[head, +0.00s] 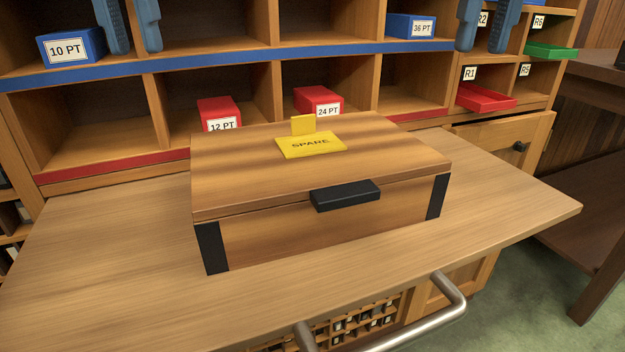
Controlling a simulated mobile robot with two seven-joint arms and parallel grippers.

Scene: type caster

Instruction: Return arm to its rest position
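My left gripper (135,48) shows at the top left, its two blue fingers pointing down and spread apart, with nothing between them. It is in front of the upper shelf, just right of the blue 10 PT box (72,47). My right gripper (481,46) shows at the top right in the same pose, fingers apart and empty, right of the blue 36 PT box (411,27). Both arms above the fingers are outside the view. Both grippers are well away from the closed wooden case (320,235) on the table.
The case has a black latch (345,195) and a yellow SPARE plate (311,145). Red 12 PT (218,113) and 24 PT (318,101) boxes sit in the lower shelf. Red (485,97) and green (551,51) trays stand right. The tabletop (100,260) is clear around the case. A metal bar (440,310) curves in front.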

